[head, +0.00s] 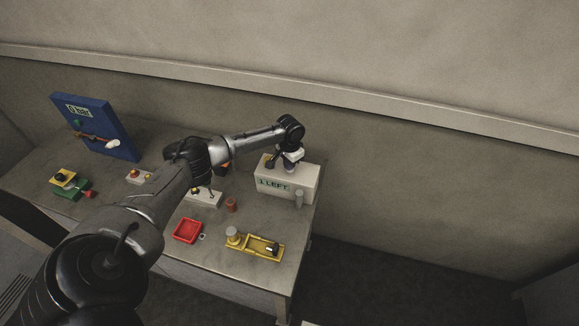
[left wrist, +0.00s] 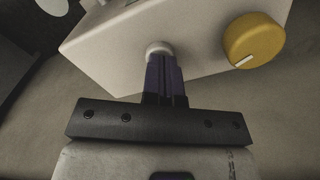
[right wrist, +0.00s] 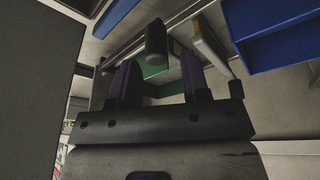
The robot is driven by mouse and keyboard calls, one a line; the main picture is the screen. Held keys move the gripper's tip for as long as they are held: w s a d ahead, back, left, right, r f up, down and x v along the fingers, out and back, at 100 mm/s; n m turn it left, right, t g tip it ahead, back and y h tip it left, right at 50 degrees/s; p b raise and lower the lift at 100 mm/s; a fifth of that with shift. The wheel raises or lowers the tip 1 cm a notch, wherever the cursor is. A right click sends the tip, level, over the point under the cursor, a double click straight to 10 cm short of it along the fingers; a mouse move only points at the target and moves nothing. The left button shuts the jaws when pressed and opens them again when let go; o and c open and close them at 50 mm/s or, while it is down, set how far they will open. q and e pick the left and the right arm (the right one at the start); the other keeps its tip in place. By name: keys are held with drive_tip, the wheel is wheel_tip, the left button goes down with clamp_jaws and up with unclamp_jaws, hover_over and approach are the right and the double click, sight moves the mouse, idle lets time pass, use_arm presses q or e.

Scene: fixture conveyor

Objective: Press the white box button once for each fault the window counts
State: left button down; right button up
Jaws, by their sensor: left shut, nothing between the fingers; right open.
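The white box (head: 300,196) stands at the right end of the table, and the window (head: 273,184) on its front reads "1 LEFT". In the left wrist view the box (left wrist: 110,50) shows a round white button (left wrist: 158,46) and a yellow knob (left wrist: 250,42). My left gripper (left wrist: 163,58) is shut and empty, its fingertips at the button, partly covering it. Whether the button is pushed in I cannot tell. In the head view the left gripper (head: 291,166) is over the box top. My right gripper (right wrist: 160,82) is open, seen only in the right wrist view.
A red tray (head: 187,231), a yellow fixture (head: 262,247), a brown cylinder (head: 231,205) and a grey cylinder (head: 299,199) stand near the box. A blue panel (head: 112,132) stands at the back left. A blue bin (right wrist: 275,45) and a dark bar are near my right gripper.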

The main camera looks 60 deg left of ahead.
use_arm(q)
drive_tip(key=shift+r+p, duration=2.55)
drive_tip(key=shift+p, duration=0.1)
wheel_tip(320, 180, up, 14)
drive_tip(key=shift+f+b, duration=0.15)
drive_tip(key=shift+b, duration=0.3)
